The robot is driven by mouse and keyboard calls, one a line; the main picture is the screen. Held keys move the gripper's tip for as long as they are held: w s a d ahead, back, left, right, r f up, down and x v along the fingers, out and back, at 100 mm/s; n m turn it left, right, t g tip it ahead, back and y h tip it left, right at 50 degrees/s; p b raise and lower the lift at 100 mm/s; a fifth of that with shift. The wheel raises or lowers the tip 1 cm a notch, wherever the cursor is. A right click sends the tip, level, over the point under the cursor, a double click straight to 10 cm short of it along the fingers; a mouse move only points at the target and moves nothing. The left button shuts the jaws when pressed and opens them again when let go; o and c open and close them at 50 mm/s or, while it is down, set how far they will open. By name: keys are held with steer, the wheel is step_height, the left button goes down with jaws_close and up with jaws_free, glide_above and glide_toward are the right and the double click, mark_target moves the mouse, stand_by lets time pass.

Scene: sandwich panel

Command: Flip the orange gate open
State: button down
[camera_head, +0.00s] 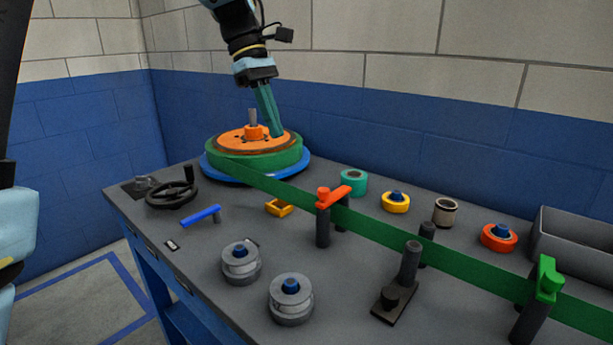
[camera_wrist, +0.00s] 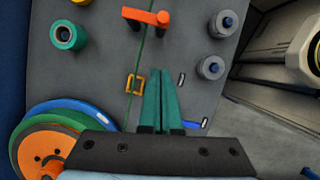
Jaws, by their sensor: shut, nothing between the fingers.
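The orange gate (camera_head: 334,196) is a bar lying across the top of two dark posts, over the green band (camera_head: 385,229) that passes between them. In the wrist view the orange gate (camera_wrist: 147,16) is at the top, ahead of the fingertips and apart from them. My gripper (camera_head: 276,133) has teal fingers pressed together, with nothing between them. In the head view it overlaps the right part of the reel's orange disc; whether it touches cannot be told. In the wrist view my gripper (camera_wrist: 160,75) points toward the gate, with the reel at lower left.
The green band runs from the reel (camera_head: 212,167) past a green gate (camera_head: 547,279). A black handwheel (camera_head: 172,193), blue handle (camera_head: 201,215) and yellow bracket (camera_head: 280,208) stand left of the gate. Rollers (camera_head: 290,299) are in front, and coloured rings (camera_head: 354,182) behind. A grey bin (camera_head: 575,243) is at right.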

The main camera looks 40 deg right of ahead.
mark_target(334, 191)
steer(key=s+d+f+p, duration=0.1)
steer(key=s+d+f, duration=0.2)
steer(key=s+f, duration=0.4)
steer(key=shift+f, duration=1.25)
steer(key=shift+r+p, duration=0.1)
steer(key=shift+p, duration=0.4)
